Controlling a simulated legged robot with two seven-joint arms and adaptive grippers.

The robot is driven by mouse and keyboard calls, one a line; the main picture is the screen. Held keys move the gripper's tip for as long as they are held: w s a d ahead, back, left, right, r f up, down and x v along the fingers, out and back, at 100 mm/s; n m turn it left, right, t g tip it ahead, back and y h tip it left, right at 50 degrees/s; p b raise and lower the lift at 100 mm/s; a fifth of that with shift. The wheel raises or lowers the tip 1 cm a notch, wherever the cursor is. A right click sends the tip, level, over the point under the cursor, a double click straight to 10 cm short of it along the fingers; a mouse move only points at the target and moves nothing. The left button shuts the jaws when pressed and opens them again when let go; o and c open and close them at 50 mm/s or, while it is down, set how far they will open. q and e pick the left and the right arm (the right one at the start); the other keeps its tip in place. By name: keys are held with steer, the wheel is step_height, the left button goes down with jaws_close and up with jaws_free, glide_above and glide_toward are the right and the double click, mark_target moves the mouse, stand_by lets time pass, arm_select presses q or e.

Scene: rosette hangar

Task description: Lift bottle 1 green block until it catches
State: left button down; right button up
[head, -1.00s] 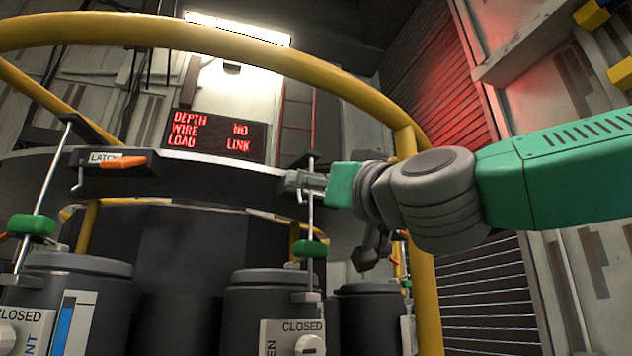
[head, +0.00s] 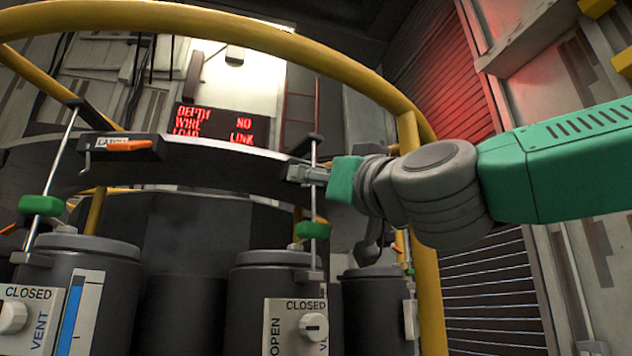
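A green block (head: 312,230) sits low on a thin upright rod above the middle dark bottle (head: 272,280). A second green block (head: 40,206) sits on a tilted rod above the left bottle (head: 90,262). No number shows on either bottle, so I cannot tell which is bottle 1. My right gripper (head: 308,174) is at the middle rod, above its green block and apart from it. Its small grey fingers overlap the rod in the head view; whether they close on it is unclear. My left gripper is out of view.
A yellow rail (head: 250,45) arches across the front, with a yellow post (head: 425,270) beside my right arm. A dark ring (head: 210,162) carries an orange latch lever (head: 128,147). A third bottle (head: 375,310) stands at right. The red display (head: 212,125) reads "NO LINK".

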mark_target(317, 228)
steer(key=shift+a+f+b, duration=0.35)
steer(key=shift+f+b, duration=0.25)
steer(key=shift+f, duration=0.15)
steer(key=shift+a+f+b, duration=0.35)
steer(key=shift+f+b, duration=0.2)
steer(key=shift+f, duration=0.2)
steer(key=shift+s+d+f+b, duration=0.1)
steer(key=shift+f+b, duration=1.3)
steer(key=shift+f, duration=0.25)
steer(key=shift+f+b, duration=0.35)
steer(key=shift+f, duration=0.05)
steer(key=shift+d, duration=0.15)
steer(key=shift+d, duration=0.1)
jaws_close()
